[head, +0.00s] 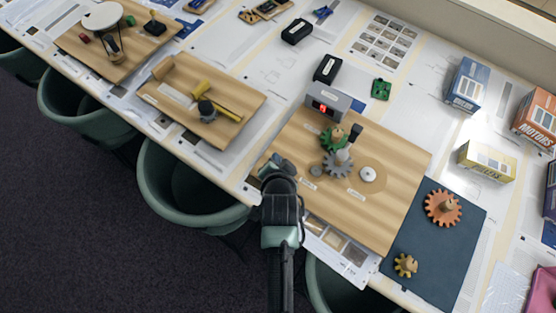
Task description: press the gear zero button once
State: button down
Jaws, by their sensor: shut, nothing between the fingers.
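The gear board (400,160) is a wooden board on the table in the head view. A grey box with a red lit display (322,107) stands at its back left edge. A green gear (333,138) and a grey gear (338,164) sit near the board's middle, close together. A white round piece (368,174) is to their right, on a darker patch. Small labels on the board are too small to read, so I cannot tell which part is the zero button. My gripper (272,164) is shut and empty over the board's left front corner; my wrist hides some of that corner.
A dark mat (430,232) at the right holds an orange gear (443,208) and a small yellow gear (405,265). Black boxes (328,69) stand behind the board. Another wooden board (235,115) lies left. Green chairs (160,190) line the table's front edge.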

jog(key=shift+f, duration=0.15)
jog(key=shift+f, duration=0.3)
jog(key=shift+f+b, duration=0.45)
jog(key=shift+b, duration=0.15)
dwell(0.5)
jog(key=shift+r, duration=0.1)
jog(key=shift+r+p, duration=0.75)
jog(key=shift+p, duration=0.15)
notch_tip(320, 180, up, 5)
jog(key=p, duration=0.4)
jog(key=shift+p, duration=0.35)
dwell(0.5)
